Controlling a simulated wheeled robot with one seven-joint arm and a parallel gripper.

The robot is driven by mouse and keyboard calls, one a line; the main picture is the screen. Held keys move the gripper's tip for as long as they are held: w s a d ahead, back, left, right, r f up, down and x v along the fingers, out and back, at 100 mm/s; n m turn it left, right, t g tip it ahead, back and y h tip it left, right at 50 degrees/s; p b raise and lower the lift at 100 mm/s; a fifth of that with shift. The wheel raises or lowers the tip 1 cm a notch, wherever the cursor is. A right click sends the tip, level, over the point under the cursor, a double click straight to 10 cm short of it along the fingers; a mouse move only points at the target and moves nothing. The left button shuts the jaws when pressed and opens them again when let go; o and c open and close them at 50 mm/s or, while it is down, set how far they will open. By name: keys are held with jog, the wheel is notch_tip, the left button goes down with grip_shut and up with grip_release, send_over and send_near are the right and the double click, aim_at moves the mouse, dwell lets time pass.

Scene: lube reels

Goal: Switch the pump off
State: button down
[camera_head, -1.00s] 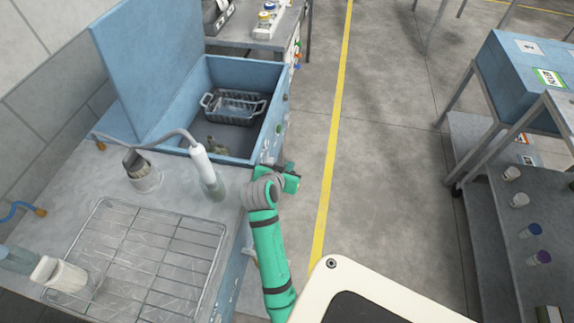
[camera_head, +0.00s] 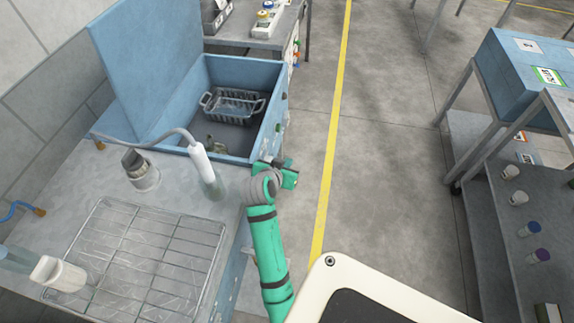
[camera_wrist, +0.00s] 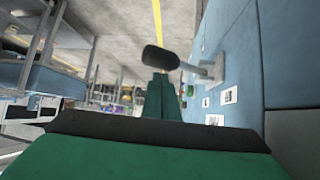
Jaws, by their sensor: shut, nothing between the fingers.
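My gripper (camera_head: 288,178) is beside the right-hand side of the blue wash tank (camera_head: 222,62). In the wrist view its green fingers (camera_wrist: 160,88) are together and empty. A black rounded handle on a grey lever (camera_wrist: 161,58) stands out from the blue panel (camera_wrist: 233,60), just beyond the fingertips in the picture; I cannot tell whether they touch. Which control is the pump's is not readable. In the head view my arm hides part of the panel.
The tank's lid stands open, with a wire basket (camera_head: 232,106) inside. Open floor with a yellow line (camera_head: 330,165) lies to the right, then a shelf unit (camera_head: 497,215).

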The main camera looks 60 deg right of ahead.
jog(key=shift+w+d, duration=0.1)
jog(key=shift+w, duration=0.2)
jog(key=d+r, duration=0.3)
jog(key=w+v, duration=0.1)
jog(key=v, duration=0.8)
jog(key=shift+w+a, duration=0.2)
jog(key=shift+w, duration=0.1)
jog(key=shift+f, duration=0.15)
